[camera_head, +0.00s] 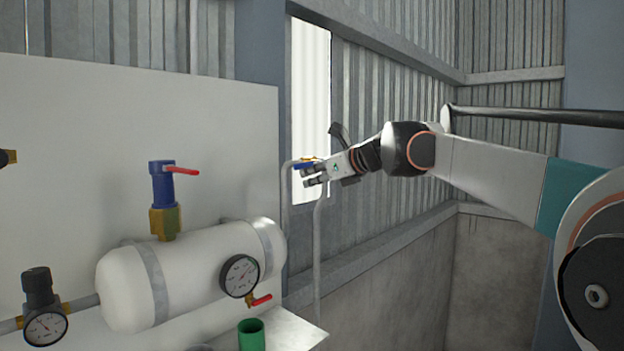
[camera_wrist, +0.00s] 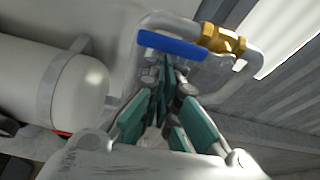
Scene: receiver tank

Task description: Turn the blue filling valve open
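The blue filling valve has a long flat blue handle (camera_wrist: 172,44) on a brass body (camera_wrist: 222,40) in a grey pipe, at the top of the wrist view. In the head view the blue handle (camera_head: 303,166) shows small beside the bright window, partly hidden by my gripper. My gripper (camera_head: 310,177) is just below and in front of the handle, with its fingers apart and nothing between them. In the wrist view the teal-padded fingers (camera_wrist: 174,82) point up toward the handle. Whether a fingertip touches it I cannot tell.
A white tank (camera_head: 190,275) with a gauge (camera_head: 240,276) stands at the left. A blue valve with a red lever (camera_head: 182,172) is on top. A green cup (camera_head: 251,335) stands below. The pipe (camera_head: 318,250) runs down the wall. Open space lies right of the pipe.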

